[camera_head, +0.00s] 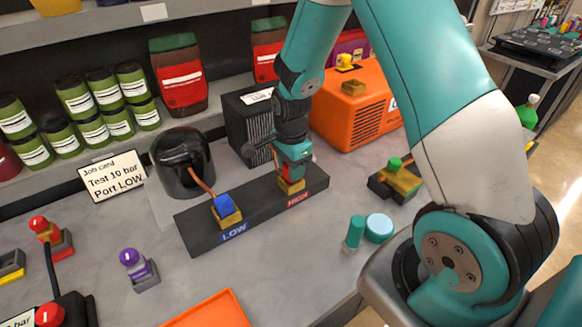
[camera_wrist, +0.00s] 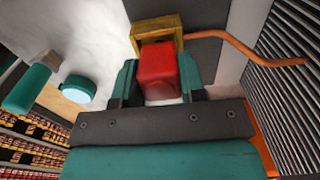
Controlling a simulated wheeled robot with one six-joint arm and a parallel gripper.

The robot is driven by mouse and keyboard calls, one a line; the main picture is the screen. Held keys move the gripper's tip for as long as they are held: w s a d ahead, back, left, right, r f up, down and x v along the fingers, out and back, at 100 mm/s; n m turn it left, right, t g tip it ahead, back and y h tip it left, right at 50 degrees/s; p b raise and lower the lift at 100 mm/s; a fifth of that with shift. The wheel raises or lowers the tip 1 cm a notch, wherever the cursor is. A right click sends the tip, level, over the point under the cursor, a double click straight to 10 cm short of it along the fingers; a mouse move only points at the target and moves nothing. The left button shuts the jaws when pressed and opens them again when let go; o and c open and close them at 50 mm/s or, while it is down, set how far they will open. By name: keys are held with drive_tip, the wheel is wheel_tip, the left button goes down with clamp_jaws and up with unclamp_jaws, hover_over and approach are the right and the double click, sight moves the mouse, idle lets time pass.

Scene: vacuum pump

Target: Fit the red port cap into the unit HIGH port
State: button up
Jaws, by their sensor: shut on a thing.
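The red port cap (camera_wrist: 158,73) is between the two teal fingers of my gripper (camera_wrist: 157,84) in the wrist view. My gripper is shut on it. In the head view my gripper (camera_head: 293,160) points down, right over the brass HIGH port (camera_head: 291,187) at the right end of the dark port block (camera_head: 262,214). In the wrist view the brass port (camera_wrist: 157,27) frames the cap's far end. I cannot tell how far the cap sits in the port. A blue cap (camera_head: 223,205) sits in the LOW port (camera_head: 228,219).
A black dome (camera_head: 182,162) with an orange hose stands behind the block. A dark finned box (camera_head: 247,120) and an orange unit (camera_head: 360,105) stand at the back. A purple-topped piece (camera_head: 137,268) and a teal cylinder (camera_head: 355,231) stand in front. A job card (camera_head: 114,176) reads "Test 10 bar Port LOW".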

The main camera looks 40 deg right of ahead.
drive_tip(key=shift+s+f, duration=0.1)
drive_tip(key=shift+f, duration=0.35)
clamp_jaws()
drive_tip(key=o, duration=1)
unclamp_jaws()
drive_tip(key=shift+o, duration=0.3)
drive_tip(key=shift+r, duration=0.1)
